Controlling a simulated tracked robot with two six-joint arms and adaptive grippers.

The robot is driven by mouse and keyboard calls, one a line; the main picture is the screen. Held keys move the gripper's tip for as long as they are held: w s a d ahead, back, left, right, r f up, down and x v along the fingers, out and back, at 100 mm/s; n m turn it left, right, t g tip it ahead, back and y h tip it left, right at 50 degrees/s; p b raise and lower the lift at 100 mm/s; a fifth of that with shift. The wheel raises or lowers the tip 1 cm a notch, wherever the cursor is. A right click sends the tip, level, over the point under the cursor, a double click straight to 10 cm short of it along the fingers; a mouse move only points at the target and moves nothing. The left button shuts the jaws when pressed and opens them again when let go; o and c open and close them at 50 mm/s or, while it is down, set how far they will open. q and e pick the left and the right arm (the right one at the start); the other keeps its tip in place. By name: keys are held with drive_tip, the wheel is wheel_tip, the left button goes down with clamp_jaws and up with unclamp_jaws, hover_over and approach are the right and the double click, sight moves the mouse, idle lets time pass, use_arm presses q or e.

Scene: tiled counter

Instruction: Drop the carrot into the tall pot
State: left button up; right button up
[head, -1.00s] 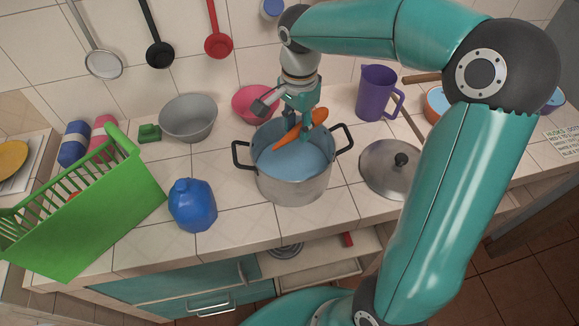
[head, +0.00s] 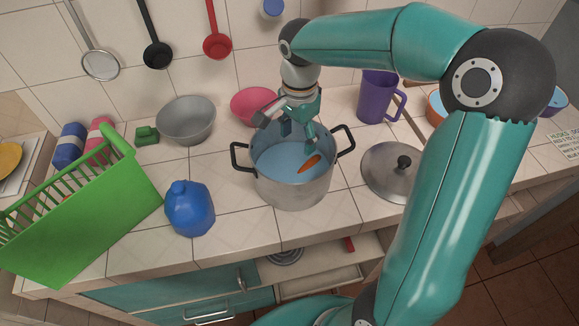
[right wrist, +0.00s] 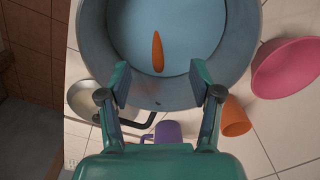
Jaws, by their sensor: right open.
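The orange carrot (head: 310,163) is inside the tall grey metal pot (head: 290,190), apart from my gripper. In the right wrist view the carrot (right wrist: 158,52) shows against the pot's blue inside. The pot's rim (right wrist: 258,60) surrounds it there. My right gripper (head: 298,132) is open and empty, just above the far side of the pot's opening. Its two fingers (right wrist: 160,80) stand apart in the right wrist view, with nothing between them. My left gripper is not in view.
A metal lid (head: 388,172) lies right of the pot, with a purple jug (head: 376,100) behind. A pink bowl (head: 254,104) and grey bowl (head: 187,120) stand behind left. A blue jug (head: 189,208) and green rack (head: 85,220) are left. An orange cup (right wrist: 235,118) shows in the wrist view.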

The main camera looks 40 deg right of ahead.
wheel_tip(320, 180, up, 12)
idle(0.6)
drive_tip(key=shift+f, duration=0.1)
idle(0.4)
